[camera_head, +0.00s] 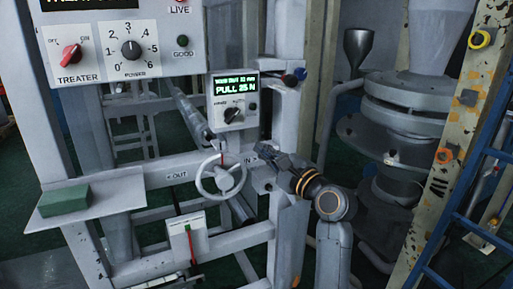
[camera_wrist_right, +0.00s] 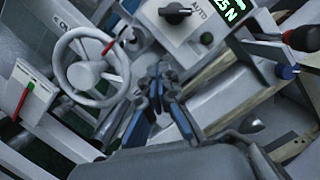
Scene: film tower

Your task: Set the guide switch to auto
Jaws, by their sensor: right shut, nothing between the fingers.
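The guide switch (camera_head: 232,114) is a black knob on a small white panel below a green-lit display. The wrist view also shows the switch (camera_wrist_right: 174,14), with the word AUTO printed to its right. I cannot tell for sure which label its pointer faces. My right gripper (camera_head: 262,157) is shut and empty, below and right of the switch and apart from it, close to the right of the handwheel. Its fingers also show in the wrist view (camera_wrist_right: 158,84). My left gripper is not in view.
The grey handwheel (camera_head: 222,178) with a red mark stands left of my right gripper. A green block (camera_head: 65,200) lies on a shelf (camera_head: 115,203). A treater panel (camera_head: 130,50) is above left.

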